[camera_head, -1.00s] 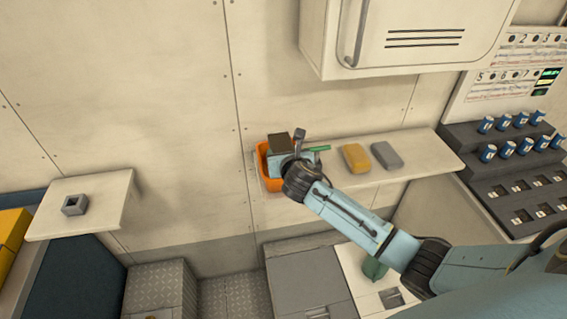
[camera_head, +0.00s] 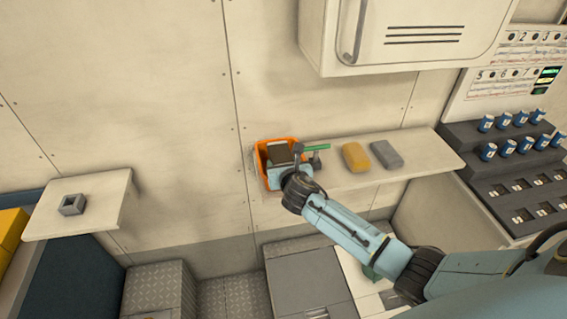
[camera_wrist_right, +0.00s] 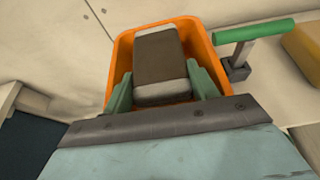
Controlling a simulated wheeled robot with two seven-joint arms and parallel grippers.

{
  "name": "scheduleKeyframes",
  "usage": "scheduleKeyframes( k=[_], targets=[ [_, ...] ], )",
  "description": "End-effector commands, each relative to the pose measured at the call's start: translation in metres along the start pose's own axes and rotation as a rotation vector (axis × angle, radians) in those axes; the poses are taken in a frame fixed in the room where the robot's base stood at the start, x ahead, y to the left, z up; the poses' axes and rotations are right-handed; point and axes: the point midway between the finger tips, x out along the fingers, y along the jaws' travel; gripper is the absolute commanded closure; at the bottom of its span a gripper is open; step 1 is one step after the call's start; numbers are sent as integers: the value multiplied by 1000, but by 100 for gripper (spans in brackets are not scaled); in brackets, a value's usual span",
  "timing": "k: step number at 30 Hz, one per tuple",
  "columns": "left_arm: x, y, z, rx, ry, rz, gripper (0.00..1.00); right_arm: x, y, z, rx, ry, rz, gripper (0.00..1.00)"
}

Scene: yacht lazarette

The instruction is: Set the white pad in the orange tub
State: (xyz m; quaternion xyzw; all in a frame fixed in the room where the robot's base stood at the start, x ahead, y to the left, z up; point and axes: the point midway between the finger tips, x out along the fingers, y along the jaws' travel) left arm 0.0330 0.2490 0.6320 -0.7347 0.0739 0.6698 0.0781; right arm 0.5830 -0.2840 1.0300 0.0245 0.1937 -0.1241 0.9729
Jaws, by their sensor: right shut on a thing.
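The orange tub (camera_head: 261,163) stands at the left end of the wall shelf, and its rim also shows in the right wrist view (camera_wrist_right: 122,50). My right gripper (camera_head: 282,161) is over the tub, with its green fingers (camera_wrist_right: 160,84) shut on a block, one on each side. My left gripper is not in view.
A green-handled tool (camera_head: 316,147) stands close right of the tub. A yellow block (camera_head: 355,157) and a grey block (camera_head: 386,155) lie farther right on the shelf (camera_head: 430,150). A cabinet (camera_head: 410,40) hangs above.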

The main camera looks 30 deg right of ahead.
Motion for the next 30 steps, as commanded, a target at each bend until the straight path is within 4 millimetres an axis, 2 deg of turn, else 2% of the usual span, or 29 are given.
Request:
scheduleKeyframes(
  k=[1, 6, 14, 19, 23, 30],
  targets=[
    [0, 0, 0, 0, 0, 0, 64, 0, 0, 1, 0, -1, 0, 39],
    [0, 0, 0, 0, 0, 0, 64, 0, 0, 1, 0, -1, 0, 20],
    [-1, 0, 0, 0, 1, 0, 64, 0, 0, 2, 1, -1, 0, 20],
    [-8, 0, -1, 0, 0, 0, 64, -7, 0, 16, 3, -2, 1, 20],
    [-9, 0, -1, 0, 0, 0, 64, -26, -1, 12, -1, -1, 0, 20],
    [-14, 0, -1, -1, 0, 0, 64, -72, 0, 12, 1, 0, 2, 20]
  ],
)
